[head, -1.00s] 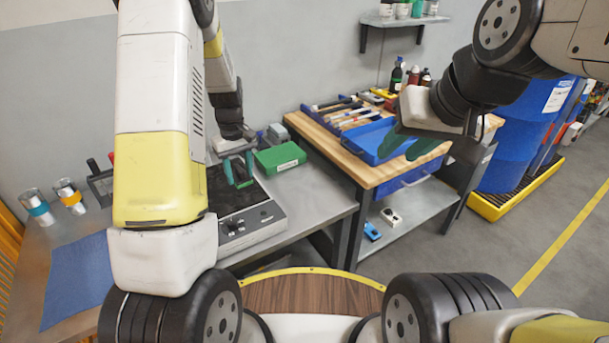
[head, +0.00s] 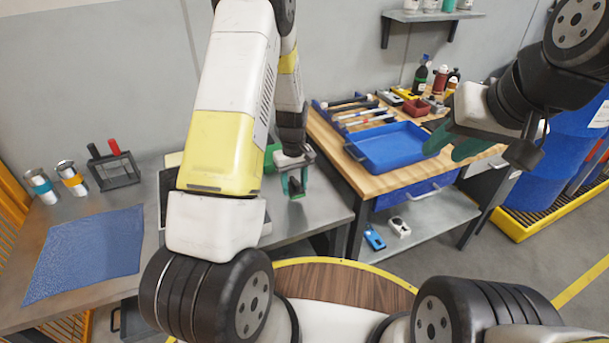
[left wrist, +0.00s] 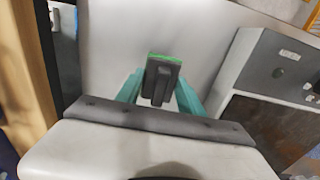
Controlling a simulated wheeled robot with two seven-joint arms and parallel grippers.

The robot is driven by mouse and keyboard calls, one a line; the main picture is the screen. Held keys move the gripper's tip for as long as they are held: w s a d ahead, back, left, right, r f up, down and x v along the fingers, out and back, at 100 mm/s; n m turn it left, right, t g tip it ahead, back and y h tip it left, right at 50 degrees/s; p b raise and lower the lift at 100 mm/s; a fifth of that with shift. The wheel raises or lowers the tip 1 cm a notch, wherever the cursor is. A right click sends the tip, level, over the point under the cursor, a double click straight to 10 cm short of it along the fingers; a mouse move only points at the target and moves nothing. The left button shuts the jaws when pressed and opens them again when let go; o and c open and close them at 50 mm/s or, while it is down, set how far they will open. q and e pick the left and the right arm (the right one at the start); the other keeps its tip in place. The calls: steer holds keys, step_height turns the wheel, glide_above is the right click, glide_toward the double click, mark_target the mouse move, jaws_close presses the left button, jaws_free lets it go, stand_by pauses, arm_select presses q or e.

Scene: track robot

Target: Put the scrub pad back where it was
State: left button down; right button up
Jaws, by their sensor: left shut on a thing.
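My left gripper (head: 296,188) is shut on the scrub pad (head: 295,186), a small dark block between its green fingers. In the left wrist view the scrub pad (left wrist: 162,78) shows a dark grip and a green edge, with the gripper (left wrist: 158,98) on both sides of it. It is held over the grey table (head: 315,212), near the table's right end. My right gripper (head: 452,146) is empty, its green fingers apart, in front of the workbench's right part.
A device with a dark top (left wrist: 265,125) stands beside the held pad, mostly hidden by my left arm in the head view. A blue tray (head: 390,150) sits on the wooden workbench.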

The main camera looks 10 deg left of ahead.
mark_target(294, 193)
arm_select(q)
steer(key=shift+f, duration=1.9)
steer(key=shift+f, duration=0.15)
steer(key=c, duration=0.7)
jaws_free()
steer(key=shift+c, duration=0.2)
